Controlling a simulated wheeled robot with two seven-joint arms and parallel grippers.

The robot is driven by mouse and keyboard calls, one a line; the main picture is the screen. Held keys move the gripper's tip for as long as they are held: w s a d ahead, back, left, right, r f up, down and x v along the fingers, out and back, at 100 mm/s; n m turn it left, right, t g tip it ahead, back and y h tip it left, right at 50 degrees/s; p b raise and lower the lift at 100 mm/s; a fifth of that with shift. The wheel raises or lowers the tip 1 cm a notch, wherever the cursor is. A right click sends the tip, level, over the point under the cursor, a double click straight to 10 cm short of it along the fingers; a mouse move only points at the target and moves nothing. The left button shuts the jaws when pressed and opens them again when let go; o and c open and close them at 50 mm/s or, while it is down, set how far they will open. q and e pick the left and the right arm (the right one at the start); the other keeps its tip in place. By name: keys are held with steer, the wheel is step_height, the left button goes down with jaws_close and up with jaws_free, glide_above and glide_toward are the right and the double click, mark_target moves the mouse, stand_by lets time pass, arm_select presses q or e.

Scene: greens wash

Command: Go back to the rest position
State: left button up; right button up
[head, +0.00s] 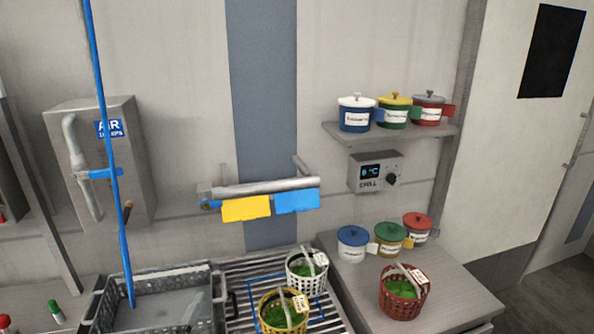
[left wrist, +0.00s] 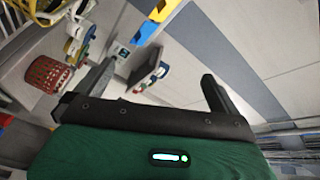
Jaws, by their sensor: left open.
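My left gripper (left wrist: 158,72) shows in the left wrist view, with its two dark fingers wide apart and nothing between them. The green wrist housing fills the bottom of that view. Neither gripper shows in the head view. The wrist view is tilted, with a red basket (left wrist: 48,76) to the left of the fingers and a blue cloth (left wrist: 147,27) and a yellow cloth (left wrist: 163,9) above them. No object touches the fingers. My right gripper is in neither view.
A red basket of greens (head: 403,293) stands on the right counter (head: 455,297) near lidded pots. White (head: 306,268) and yellow (head: 283,312) baskets stand on the ribbed drainer. A grey crate (head: 165,305) is at left. A towel rail (head: 265,187) and pot shelf (head: 395,133) project from the wall.

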arm_select(q)
steer(key=s+a+f+n+g+y, duration=0.35)
steer(key=a+f+n+g, duration=0.2)
steer(key=f, duration=0.35)
steer(key=s+a+f+n+g+h, duration=0.1)
steer(key=s+f+n+g, duration=0.2)
steer(key=s+f+g, duration=0.45)
steer(key=s+a+f+n+g+h, duration=0.15)
steer(key=s+f+n, duration=0.3)
steer(key=s, duration=0.55)
step_height(320, 180, down, 29)
steer(key=m+g+y, duration=0.1)
steer(key=g, duration=0.1)
steer(key=s+a+f, duration=0.3)
steer(key=s+f, duration=1.6)
steer(key=f, duration=0.2)
steer(key=shift+s+a+f+m+g, duration=0.2)
steer(key=shift+s+m+g, duration=0.1)
steer(key=shift+g, duration=0.15)
steer(key=shift+a, duration=0.1)
